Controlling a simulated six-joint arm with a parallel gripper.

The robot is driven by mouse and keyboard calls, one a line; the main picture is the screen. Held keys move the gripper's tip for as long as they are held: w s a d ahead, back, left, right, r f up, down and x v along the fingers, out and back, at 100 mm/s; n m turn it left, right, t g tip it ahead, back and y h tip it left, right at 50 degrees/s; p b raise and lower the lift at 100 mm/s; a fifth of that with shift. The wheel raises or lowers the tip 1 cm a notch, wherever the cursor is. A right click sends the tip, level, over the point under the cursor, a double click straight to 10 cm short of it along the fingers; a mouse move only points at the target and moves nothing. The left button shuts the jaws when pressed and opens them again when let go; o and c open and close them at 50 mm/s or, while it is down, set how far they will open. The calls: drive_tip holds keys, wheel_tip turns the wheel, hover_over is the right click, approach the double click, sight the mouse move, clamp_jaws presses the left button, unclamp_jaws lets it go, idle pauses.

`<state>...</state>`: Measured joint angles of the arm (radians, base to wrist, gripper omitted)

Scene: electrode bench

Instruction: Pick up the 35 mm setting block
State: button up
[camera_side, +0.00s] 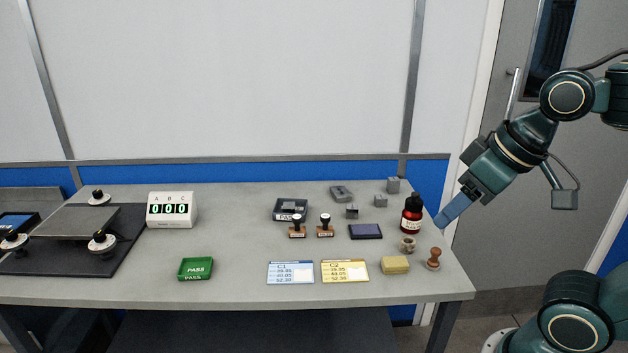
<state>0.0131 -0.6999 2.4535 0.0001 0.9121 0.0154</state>
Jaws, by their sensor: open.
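Several small grey metal blocks stand at the back right of the bench: one at the far back (393,185), one a little in front of it (380,201), and one further left (352,211). I cannot read any size marks, so I cannot tell which is the 35 mm setting block. My gripper (441,220), with blue fingers, is open and hangs at the bench's right edge, right of the blocks and apart from them. Its fingers overlap in this view, and nothing shows between them.
A dark red bottle (412,214) stands between my gripper and the blocks. Nearby are an ink pad (365,231), two stamps (297,227), a wooden-handled stamp (433,259) and a yellow sponge-like block (395,265). A flat grey piece (341,193) lies left of the blocks.

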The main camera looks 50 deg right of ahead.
drive_tip(key=w+d+r+m+g, duration=0.15)
drive_tip(key=w+d, duration=0.25)
drive_tip(key=w, duration=0.6)
drive_tip(key=w+d+r+m+g, duration=0.1)
drive_tip(key=w+d+m, duration=0.25)
drive_tip(key=w, duration=0.65)
drive_tip(key=w+d+f+m+g, duration=0.3)
drive_tip(key=w+d+f+m, duration=0.1)
drive_tip(key=w+d+f, duration=1)
drive_tip(key=shift+w+d+f+m, duration=0.3)
drive_tip(key=shift+w+d+m, duration=0.15)
drive_tip(key=shift+d, duration=0.4)
drive_tip(key=shift+f, duration=0.1)
hover_over(353, 206)
wheel_tip(353, 206, down, 8)
drive_tip(key=shift+d+f, duration=0.1)
drive_tip(key=shift+f, duration=0.1)
